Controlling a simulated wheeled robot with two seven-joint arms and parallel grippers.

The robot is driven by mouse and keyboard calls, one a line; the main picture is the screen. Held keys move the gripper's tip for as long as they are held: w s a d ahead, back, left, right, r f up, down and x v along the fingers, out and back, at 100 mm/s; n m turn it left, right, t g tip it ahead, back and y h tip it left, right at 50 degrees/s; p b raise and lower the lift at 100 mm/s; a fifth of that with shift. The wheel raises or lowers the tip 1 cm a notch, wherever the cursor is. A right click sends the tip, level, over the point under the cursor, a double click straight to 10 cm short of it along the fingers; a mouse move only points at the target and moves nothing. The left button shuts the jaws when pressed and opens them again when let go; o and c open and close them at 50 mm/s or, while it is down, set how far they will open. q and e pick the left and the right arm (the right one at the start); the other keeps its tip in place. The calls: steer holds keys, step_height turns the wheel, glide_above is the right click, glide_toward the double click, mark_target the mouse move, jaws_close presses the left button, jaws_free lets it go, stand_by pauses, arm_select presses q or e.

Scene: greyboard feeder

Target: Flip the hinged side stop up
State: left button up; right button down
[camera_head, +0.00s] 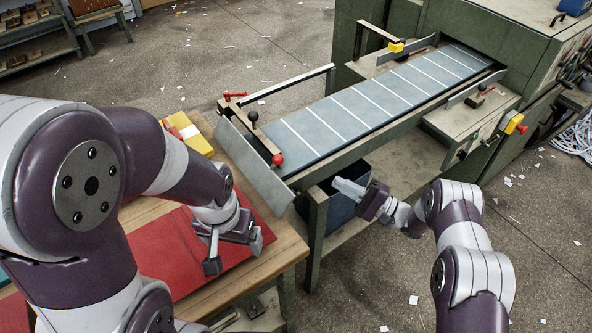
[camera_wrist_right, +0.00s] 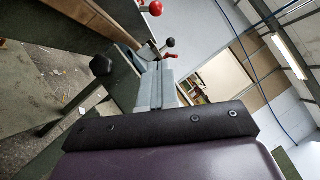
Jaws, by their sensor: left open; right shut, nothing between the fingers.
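A flat grey plate (camera_head: 255,175) slopes at the near left end of the feeder belt (camera_head: 375,100). Above it a dark bar (camera_head: 249,128) carries a black knob (camera_head: 253,116) and a red knob (camera_head: 277,160). I cannot tell for certain which part is the hinged side stop. My right gripper (camera_head: 338,184) is shut and empty, beside the belt's near edge and apart from the bar. Its pale fingers (camera_wrist_right: 156,88) show in the right wrist view, with a red knob (camera_wrist_right: 155,8) beyond. My left gripper (camera_head: 234,254) is open and empty over a red mat.
The red mat (camera_head: 180,262) lies on a wooden table (camera_head: 285,245), with a yellow item (camera_head: 188,132) at its back. A blue bin (camera_head: 340,205) stands under the belt near my right gripper. The green machine (camera_head: 480,40) stands at the back right.

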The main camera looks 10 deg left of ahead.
steer(key=shift+r, duration=0.1)
arm_select(q)
steer(key=shift+r, duration=0.15)
steer(key=shift+r+p, duration=0.65)
steer(key=shift+p, duration=0.15)
steer(key=shift+r+p, duration=0.85)
arm_select(e)
steer(key=s+x, duration=0.3)
steer(key=x, duration=0.9)
steer(key=shift+w+a+r, duration=0.35)
steer(key=shift+a+r, duration=0.15)
steer(key=shift+a, duration=0.1)
steer(key=shift+r, duration=0.1)
